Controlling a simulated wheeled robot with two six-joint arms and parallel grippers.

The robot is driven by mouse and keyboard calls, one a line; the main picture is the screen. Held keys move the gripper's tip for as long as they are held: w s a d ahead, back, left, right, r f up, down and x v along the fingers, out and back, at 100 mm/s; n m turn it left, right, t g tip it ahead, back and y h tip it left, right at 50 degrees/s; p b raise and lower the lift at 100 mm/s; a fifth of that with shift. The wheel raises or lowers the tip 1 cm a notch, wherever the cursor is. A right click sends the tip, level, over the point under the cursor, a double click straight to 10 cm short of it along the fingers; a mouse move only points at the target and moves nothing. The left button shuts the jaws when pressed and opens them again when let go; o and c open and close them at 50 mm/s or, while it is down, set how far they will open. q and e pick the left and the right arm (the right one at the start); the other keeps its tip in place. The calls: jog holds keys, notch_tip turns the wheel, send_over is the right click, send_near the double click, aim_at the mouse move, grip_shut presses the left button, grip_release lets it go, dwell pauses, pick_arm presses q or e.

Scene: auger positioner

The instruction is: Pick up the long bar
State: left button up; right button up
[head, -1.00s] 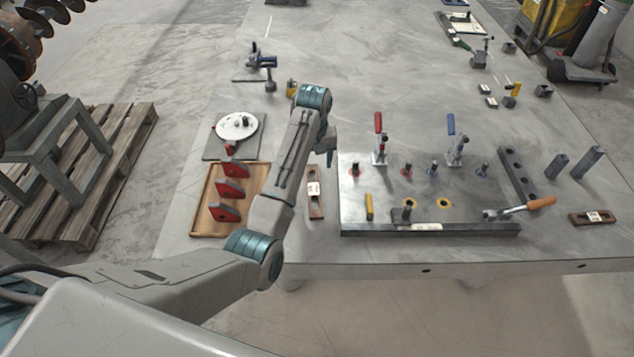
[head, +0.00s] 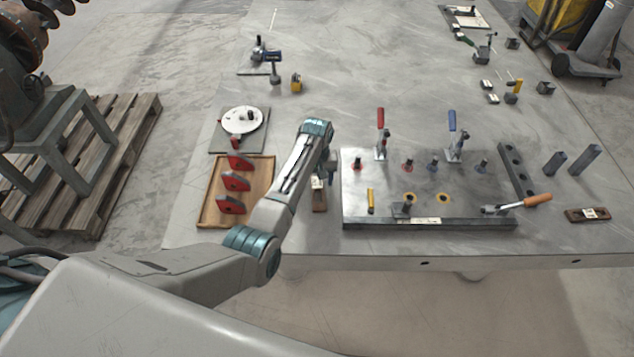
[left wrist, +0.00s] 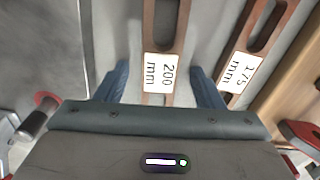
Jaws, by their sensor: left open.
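The bar marked 200 mm (left wrist: 165,50) is brown, slotted and labelled in white. In the left wrist view it lies between the two blue fingers of my left gripper (left wrist: 161,70), which is open and not closed on it. A second slotted bar, marked 175 mm (left wrist: 240,72), lies to its right. In the head view one labelled bar (head: 319,198) shows beside the steel fixture plate, partly covered by my left arm; the other is hidden. I cannot tell the fingers' height over the bar. My right gripper is not in view.
A wooden tray (head: 208,210) with red pieces lies left of my arm. The steel fixture plate (head: 380,180) with clamps and pins stands close on the right. Another labelled bar (head: 588,214) lies far right. The table's middle back is mostly clear.

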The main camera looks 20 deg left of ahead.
pick_arm(q)
grip_shut()
jog(key=shift+r, duration=0.1)
